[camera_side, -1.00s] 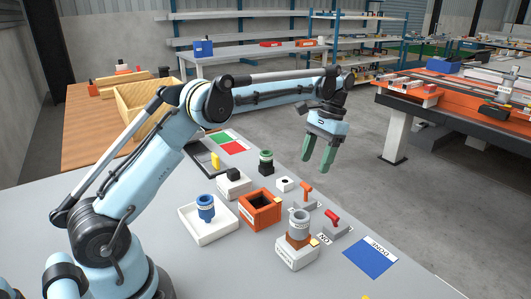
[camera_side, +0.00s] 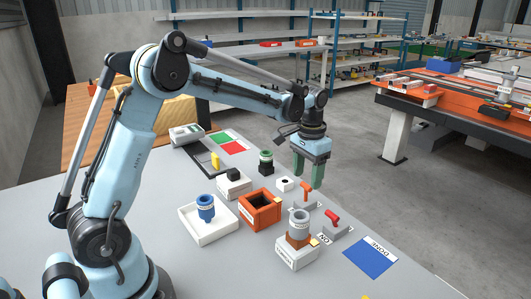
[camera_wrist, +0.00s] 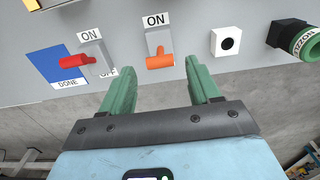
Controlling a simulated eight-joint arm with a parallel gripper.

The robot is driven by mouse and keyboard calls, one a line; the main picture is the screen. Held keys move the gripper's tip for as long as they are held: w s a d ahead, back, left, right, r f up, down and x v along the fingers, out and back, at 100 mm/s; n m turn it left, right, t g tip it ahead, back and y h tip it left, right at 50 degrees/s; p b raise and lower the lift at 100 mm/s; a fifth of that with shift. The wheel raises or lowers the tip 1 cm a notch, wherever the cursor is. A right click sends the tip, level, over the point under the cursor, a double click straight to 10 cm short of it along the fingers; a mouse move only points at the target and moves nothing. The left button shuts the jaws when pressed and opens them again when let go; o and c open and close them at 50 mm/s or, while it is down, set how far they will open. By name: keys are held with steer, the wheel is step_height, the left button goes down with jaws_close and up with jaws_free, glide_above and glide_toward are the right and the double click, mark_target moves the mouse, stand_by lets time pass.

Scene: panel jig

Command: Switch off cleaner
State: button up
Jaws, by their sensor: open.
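Two lever switches stand on grey bases at the bench's far edge; no label in view says which belongs to the cleaner. The orange lever (camera_side: 306,188) also shows in the wrist view (camera_wrist: 159,62), centred, with ON printed behind it and its handle towards me. The red lever (camera_side: 332,216) also shows in the wrist view (camera_wrist: 85,60), with its handle turned to the left, ON above and a partly hidden OFF below. My gripper (camera_side: 308,174) is open and empty, pointing down just above and beyond the orange lever. In the wrist view, its green fingers (camera_wrist: 160,80) flank that lever, apparently without touching.
A white block with a black hole (camera_side: 285,184) and a green-ringed black nozzle (camera_side: 266,162) stand left of the levers. A blue DONE pad (camera_side: 370,258) lies to the right. An orange open box (camera_side: 260,222) and a grey cylinder on a white base (camera_side: 299,224) stand nearer.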

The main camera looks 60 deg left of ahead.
mark_target(308, 185)
step_height(308, 185, down, 6)
steer(key=shift+r, duration=0.1)
steer(key=shift+c, duration=0.2)
steer(key=c, duration=1)
steer(key=shift+w+g, duration=0.3)
steer(key=shift+g, duration=0.5)
steer(key=o, duration=1)
steer(key=shift+o, duration=0.2)
steer(key=shift+r, duration=0.1)
